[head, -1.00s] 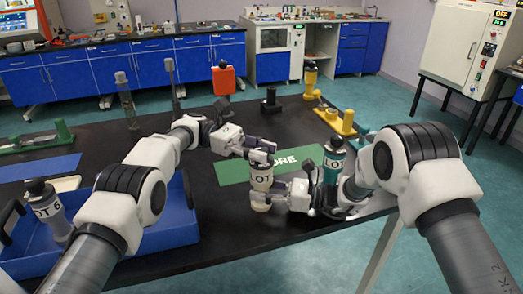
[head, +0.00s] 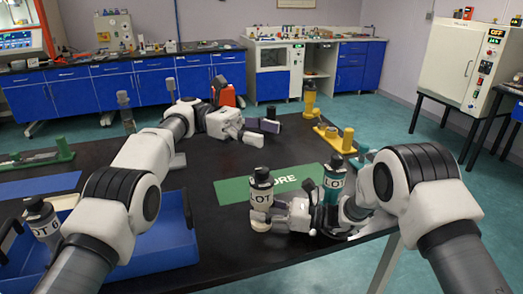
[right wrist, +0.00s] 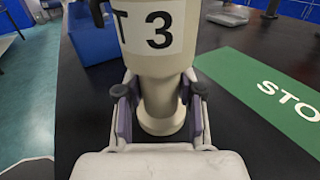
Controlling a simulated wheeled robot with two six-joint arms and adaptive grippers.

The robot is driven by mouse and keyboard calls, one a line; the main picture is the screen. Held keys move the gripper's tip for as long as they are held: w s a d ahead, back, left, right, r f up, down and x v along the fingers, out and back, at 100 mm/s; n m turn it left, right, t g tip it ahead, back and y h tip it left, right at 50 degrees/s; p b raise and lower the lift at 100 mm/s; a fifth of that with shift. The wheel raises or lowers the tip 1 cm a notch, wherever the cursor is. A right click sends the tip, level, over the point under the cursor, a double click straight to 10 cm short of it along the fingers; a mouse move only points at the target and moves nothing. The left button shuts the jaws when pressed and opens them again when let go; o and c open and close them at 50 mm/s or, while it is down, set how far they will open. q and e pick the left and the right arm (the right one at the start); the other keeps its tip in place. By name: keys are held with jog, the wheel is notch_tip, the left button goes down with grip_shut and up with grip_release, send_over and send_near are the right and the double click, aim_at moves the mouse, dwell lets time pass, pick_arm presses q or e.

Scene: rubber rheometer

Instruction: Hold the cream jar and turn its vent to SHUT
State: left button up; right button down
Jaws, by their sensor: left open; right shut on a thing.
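The cream jar (head: 261,200) stands upright on the black table, with a dark top and a LOT label; in the right wrist view the label on the jar (right wrist: 157,55) reads "T 3". My right gripper (head: 271,217) is shut on the jar's narrower lower part, with a finger on each side in the right wrist view (right wrist: 160,104). My left gripper (head: 264,130) is open and empty, behind and above the jar, apart from it. The vent's setting is too small to read in the head view, and the jar's top is out of the right wrist view.
A green mat (head: 235,191) lies behind the jar. A teal LOT bottle (head: 334,181) stands close on the right, by my right arm. A blue tray (head: 150,245) with a LOT 6 bottle (head: 43,222) is at left. A yellow fixture (head: 340,140) stands at the back right.

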dwell(0.3)
jog(key=c, duration=0.7)
grip_release()
jog(key=shift+o, duration=0.2)
jog(key=shift+d, duration=0.1)
